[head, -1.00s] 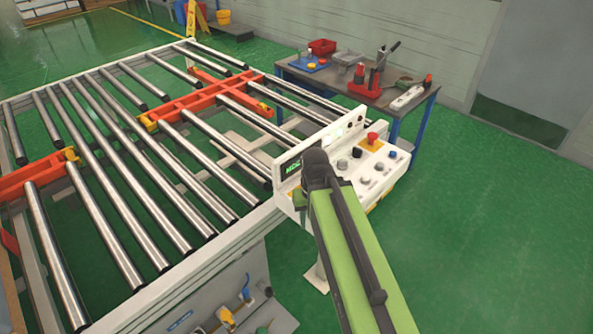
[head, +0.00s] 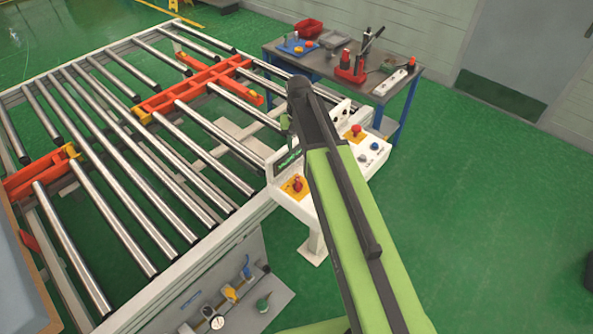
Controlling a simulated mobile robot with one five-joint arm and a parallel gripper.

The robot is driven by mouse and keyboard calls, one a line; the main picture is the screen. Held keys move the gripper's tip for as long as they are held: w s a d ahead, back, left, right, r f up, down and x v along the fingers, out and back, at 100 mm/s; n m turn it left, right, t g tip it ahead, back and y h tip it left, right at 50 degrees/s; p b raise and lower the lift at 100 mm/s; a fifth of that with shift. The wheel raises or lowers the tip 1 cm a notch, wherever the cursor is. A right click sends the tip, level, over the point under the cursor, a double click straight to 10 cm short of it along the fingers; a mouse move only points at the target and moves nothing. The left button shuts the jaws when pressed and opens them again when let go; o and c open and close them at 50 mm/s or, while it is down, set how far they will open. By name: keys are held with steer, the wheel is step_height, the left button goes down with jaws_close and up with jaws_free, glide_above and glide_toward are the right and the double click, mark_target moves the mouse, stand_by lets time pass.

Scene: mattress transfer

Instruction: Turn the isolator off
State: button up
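A white control box (head: 378,182) stands at the right end of the roller conveyor. A red knob on a yellow plate (head: 297,185) sits on its front left part. A second red knob on a yellow plate (head: 355,131) sits at its back right. I cannot tell from the picture which of the two is the isolator, nor their switch positions. My green and black arm crosses in front of the box and hides its middle. My gripper (head: 286,123) shows only as a small dark part at the arm's far end, above the box's left half; its fingers are not clear.
The roller conveyor (head: 190,240) with orange crossbars fills the left. A workbench (head: 420,75) with tools and a red bin (head: 308,28) stands behind the box. Valves with blue and yellow handles (head: 231,293) sit on a low panel in front.

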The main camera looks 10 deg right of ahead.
mark_target(298, 181)
step_height(298, 181, down, 18)
steer(key=b, duration=1.7)
steer(key=shift+b, duration=0.35)
steer(key=shift+r, duration=0.15)
jaws_close()
steer(key=shift+s, duration=0.1)
